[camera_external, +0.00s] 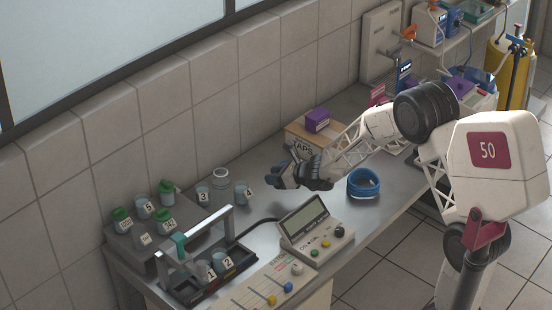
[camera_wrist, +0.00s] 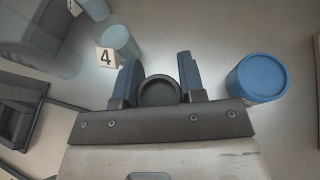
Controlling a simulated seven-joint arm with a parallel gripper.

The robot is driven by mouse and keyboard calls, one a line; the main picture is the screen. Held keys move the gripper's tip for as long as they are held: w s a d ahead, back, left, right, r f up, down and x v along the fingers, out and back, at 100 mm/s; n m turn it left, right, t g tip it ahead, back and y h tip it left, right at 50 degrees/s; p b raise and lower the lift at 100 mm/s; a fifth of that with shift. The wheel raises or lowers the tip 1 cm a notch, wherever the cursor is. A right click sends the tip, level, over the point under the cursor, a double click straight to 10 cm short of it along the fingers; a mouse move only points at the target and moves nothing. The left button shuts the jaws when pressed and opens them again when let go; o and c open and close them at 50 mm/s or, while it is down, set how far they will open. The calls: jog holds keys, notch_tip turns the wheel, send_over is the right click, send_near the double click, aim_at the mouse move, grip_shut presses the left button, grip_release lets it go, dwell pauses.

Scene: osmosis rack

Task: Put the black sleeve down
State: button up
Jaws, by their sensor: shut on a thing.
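The black sleeve (camera_wrist: 160,91) is a short round dark piece with a raised rim, seen end-on in the wrist view. My gripper (camera_wrist: 160,75) is shut on it, with one blue-grey finger on each side. In the external view my gripper (camera_external: 282,180) is over the bench, right of the cup marked 4 (camera_external: 241,194). The sleeve cannot be made out there. How high it is above the bench is unclear. The cup marked 4 also shows in the wrist view (camera_wrist: 117,42), left of the fingers.
A blue round container (camera_external: 363,182) stands right of my gripper. A blue cylinder (camera_wrist: 262,78) shows right of the fingers. A control box (camera_external: 315,230) and a black tray (camera_external: 237,257) lie nearer. A cardboard box (camera_external: 300,136) stands behind. Several cups stand left.

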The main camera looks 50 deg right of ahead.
jog(key=shift+r, duration=0.2)
jog(key=shift+s+d+r+n+g+y, duration=0.1)
jog(key=shift+s+r+n+g+y, duration=0.05)
jog(key=shift+r+n+y, duration=0.3)
jog(key=shift+s+r+n+g+y, duration=0.1)
jog(key=shift+r+n+g+y, duration=0.05)
jog(key=shift+r+n+y, duration=0.25)
jog(key=shift+s+d+r+n+g+y, duration=0.1)
jog(key=shift+s+r+n+g+y, duration=0.35)
jog(key=shift+n+y, duration=0.2)
jog(key=s+d+r+n+g+y, duration=0.1)
jog(key=s+r+n+g+y, duration=0.1)
jog(key=s+n+g+y, duration=0.2)
jog(key=shift+s+r+n, duration=0.2)
jog(key=shift+s+n, duration=0.2)
jog(key=shift+s, duration=0.3)
jog(key=shift+f, duration=0.1)
jog(key=shift+f, duration=3.05)
jog(key=shift+f, duration=1.9)
